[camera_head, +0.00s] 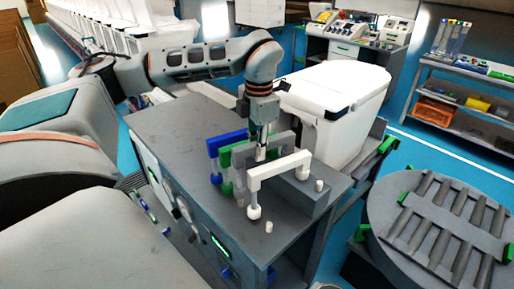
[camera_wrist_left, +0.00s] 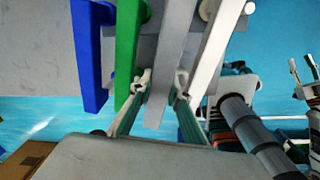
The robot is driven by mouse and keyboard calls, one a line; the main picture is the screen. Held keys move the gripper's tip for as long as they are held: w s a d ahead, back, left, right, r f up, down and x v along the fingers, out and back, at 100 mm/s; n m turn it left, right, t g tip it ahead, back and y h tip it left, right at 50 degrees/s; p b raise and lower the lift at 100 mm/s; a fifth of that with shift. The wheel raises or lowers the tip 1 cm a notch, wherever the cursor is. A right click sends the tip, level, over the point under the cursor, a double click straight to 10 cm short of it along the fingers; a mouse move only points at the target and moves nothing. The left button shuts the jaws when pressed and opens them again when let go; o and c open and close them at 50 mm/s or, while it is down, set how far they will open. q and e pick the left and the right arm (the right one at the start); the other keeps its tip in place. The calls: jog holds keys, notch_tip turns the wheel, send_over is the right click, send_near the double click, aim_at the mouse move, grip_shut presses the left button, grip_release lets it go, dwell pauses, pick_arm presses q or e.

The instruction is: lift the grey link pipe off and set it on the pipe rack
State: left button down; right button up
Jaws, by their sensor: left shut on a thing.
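The grey link pipe (camera_head: 285,138) is an upside-down U over the dark bench, between a green pipe (camera_head: 225,160) and a white pipe (camera_head: 280,170). My left gripper (camera_head: 261,151) comes down from above and is shut on the grey pipe's top bar. In the left wrist view, the grey pipe (camera_wrist_left: 176,55) runs between the two fingers (camera_wrist_left: 163,80). The lower ends of the grey pipe are mostly hidden, so I cannot tell whether it is seated or raised. I cannot single out the pipe rack with certainty. My right gripper is not in view.
A blue pipe (camera_head: 228,139) stands left of the green one. Bare white pegs (camera_head: 269,227) (camera_head: 319,185) stand at the bench's front and on its grey step (camera_head: 310,201). A round table (camera_head: 385,225) with several dark rods is at right. A white bin (camera_head: 335,95) stands behind.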

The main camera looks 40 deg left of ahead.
pick_arm(q)
jog(key=shift+f, duration=0.45)
dwell(0.3)
jog(key=shift+f+b, duration=0.4)
jog(key=shift+f, duration=0.85)
jog(key=c, duration=1.8)
grip_release()
jog(key=r, duration=1.2)
jog(key=shift+s+d, duration=0.15)
jog(key=shift+d, duration=0.15)
